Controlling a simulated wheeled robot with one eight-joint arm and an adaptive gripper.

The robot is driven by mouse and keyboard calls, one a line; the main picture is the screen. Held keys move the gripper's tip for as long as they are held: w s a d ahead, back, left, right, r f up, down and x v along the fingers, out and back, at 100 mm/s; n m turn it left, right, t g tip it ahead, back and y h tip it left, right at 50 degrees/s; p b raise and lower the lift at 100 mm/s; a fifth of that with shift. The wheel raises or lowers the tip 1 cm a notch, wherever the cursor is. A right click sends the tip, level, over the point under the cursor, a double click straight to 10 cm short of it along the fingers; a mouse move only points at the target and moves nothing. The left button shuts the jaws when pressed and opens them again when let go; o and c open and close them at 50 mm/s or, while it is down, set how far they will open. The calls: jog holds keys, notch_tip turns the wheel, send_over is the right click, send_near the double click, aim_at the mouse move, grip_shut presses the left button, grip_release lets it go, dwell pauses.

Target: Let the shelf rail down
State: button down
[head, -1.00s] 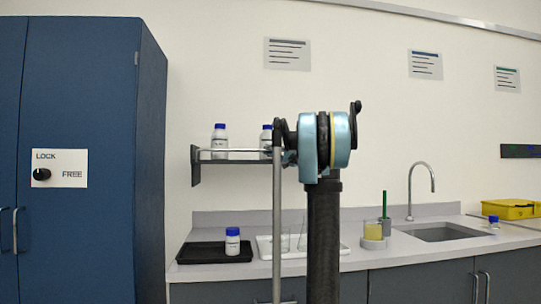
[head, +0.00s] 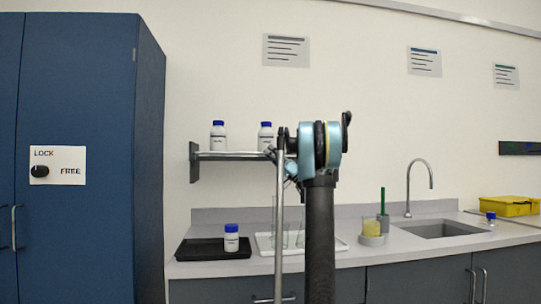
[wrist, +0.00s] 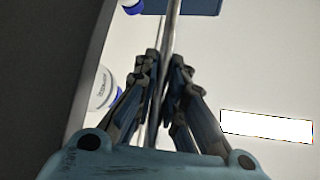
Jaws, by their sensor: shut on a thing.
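The shelf rail (head: 232,154) is a thin pale metal bar across the front of the small wall shelf (head: 194,172). It lies about level with the shelf's front edge, in front of the bottles' feet. In the wrist view the rail (wrist: 172,25) runs up the picture between the fingers. My gripper (wrist: 164,58) is shut on it. In the head view my gripper (head: 272,154) is at the rail's right part, and my arm hides the rail's right end.
Two blue-capped bottles (head: 218,136) (head: 265,136) stand on the shelf. Below, the counter holds a black tray (head: 190,253) with a bottle (head: 231,238), a white tray (head: 340,246) and a beaker (head: 372,228). A LOCK/FREE knob (head: 40,171) is on the blue cabinet (head: 80,90).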

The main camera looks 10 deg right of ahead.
jog(key=shift+s+f+n+g+y, duration=0.15)
jog(key=shift+n+g+y, duration=0.1)
jog(key=shift+n+g, duration=0.6)
jog(key=shift+w+f+n+g+y, duration=0.1)
jog(key=shift+f+n+g+y, duration=0.15)
jog(key=shift+n+g, duration=0.55)
jog(key=shift+s+f+n+g+y, duration=0.1)
jog(key=shift+n+g+y, duration=0.2)
jog(key=shift+n+g, duration=0.75)
jog(key=shift+n, duration=0.1)
jog(key=c, duration=1.7)
grip_release()
jog(key=shift+f, duration=0.1)
jog(key=shift+o, duration=0.2)
jog(key=shift+d+f, duration=0.15)
jog(key=shift+f, duration=0.05)
jog(key=s+d, duration=0.1)
jog(key=d, duration=1.1)
jog(key=shift+s+d+f, duration=0.2)
jog(key=shift+d+f, duration=0.05)
jog(key=shift+f, duration=0.05)
jog(key=shift+a, duration=0.1)
